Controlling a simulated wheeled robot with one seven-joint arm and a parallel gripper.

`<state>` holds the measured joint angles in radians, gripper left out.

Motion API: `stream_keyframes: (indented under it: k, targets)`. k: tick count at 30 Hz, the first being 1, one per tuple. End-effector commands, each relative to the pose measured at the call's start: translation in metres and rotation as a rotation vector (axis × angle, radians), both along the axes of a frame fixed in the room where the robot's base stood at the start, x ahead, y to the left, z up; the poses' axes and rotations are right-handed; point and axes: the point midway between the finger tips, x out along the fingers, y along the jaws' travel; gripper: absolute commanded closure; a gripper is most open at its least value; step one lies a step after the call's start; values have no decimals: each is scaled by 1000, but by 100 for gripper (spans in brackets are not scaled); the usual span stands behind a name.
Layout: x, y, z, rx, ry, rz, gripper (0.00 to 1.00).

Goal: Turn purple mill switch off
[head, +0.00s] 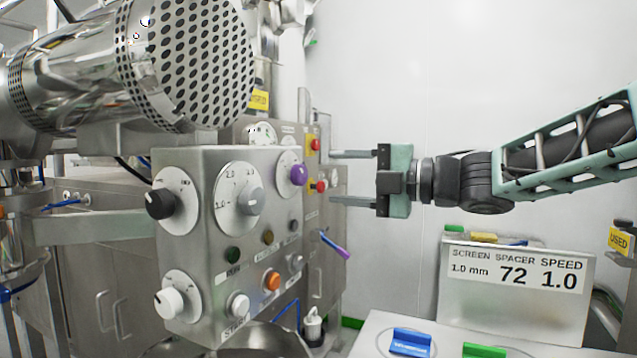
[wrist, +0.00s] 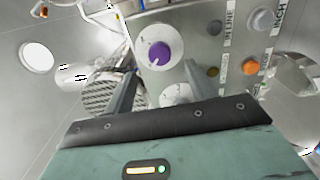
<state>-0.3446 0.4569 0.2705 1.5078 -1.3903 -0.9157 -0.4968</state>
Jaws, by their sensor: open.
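The purple mill switch (head: 299,174) is a round knob on a white dial at the upper right of the steel control panel (head: 200,245). In the wrist view the purple knob (wrist: 158,52) sits on its dial beyond the fingers, with a white pointer mark on it. My gripper (head: 333,178) is to the right of the panel in the head view, its two fingers apart and pointing left. In the wrist view my gripper (wrist: 130,88) has nothing between its fingers. It appears clear of the knob, though the exact gap is hard to tell.
The panel also carries a black knob (head: 159,203), a grey knob (head: 251,201), a white knob (head: 169,302) and several buttons, including an orange one (head: 272,280). A large perforated steel cylinder (head: 190,60) hangs above. A sign (head: 515,275) stands on the table at right.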

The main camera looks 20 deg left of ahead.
Motion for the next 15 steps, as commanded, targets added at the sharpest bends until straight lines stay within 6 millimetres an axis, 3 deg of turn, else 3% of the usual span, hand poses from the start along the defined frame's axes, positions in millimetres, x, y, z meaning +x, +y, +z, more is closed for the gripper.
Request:
stream_keyframes:
  k: [3,9,15]
  targets:
    - [-1,-31,-2,-1,-2,-6,44]
    - [-5,-73,-1,-1,-2,-4,44]
    - [-7,-99,-1,0,-1,-1,44]
